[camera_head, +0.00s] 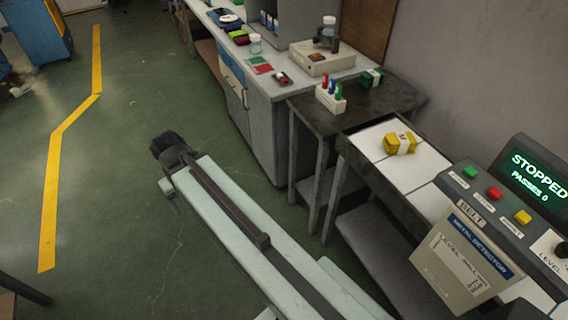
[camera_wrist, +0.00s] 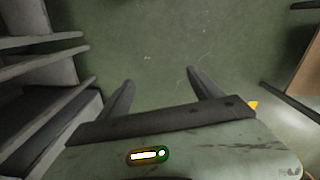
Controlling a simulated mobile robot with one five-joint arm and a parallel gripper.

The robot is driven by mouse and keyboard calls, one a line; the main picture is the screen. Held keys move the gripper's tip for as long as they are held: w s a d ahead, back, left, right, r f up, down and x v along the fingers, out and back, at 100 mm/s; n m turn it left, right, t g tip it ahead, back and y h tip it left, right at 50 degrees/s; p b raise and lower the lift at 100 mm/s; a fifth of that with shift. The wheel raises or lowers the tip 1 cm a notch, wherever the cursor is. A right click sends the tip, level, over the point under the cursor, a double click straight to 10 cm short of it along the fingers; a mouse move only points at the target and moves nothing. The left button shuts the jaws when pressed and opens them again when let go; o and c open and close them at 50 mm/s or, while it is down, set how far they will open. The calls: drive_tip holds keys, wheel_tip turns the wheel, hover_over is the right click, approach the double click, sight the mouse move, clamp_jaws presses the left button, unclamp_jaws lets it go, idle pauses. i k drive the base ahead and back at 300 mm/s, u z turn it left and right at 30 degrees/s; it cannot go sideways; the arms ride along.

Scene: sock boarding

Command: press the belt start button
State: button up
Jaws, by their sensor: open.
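The belt control box carries a green button (camera_head: 470,172), a red button (camera_head: 494,194) and a yellow button (camera_head: 522,217) in a row, with a "BELT" label below. Their small labels are too small to read. A display (camera_head: 538,177) behind it reads "STOPPED" and "PASSES 0". My gripper (camera_head: 165,143) is at the end of my extended arm over the open floor, well left of the control box and apart from it. In the wrist view my gripper (camera_wrist: 158,88) shows two spread fingers with only floor between them. The buttons are not in the wrist view.
A yellow bundle with a white band (camera_head: 400,143) lies on the white belt (camera_head: 425,166). A dark table (camera_head: 375,101) holds a white rack with colored items (camera_head: 331,97). A grey cabinet (camera_head: 262,120) stands behind. The green floor around a yellow line (camera_head: 50,190) is clear.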

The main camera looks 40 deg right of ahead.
sight(470, 172)
drive_tip(key=z, duration=1.55)
drive_tip(key=k, duration=1.6)
drive_tip(key=z, duration=0.95)
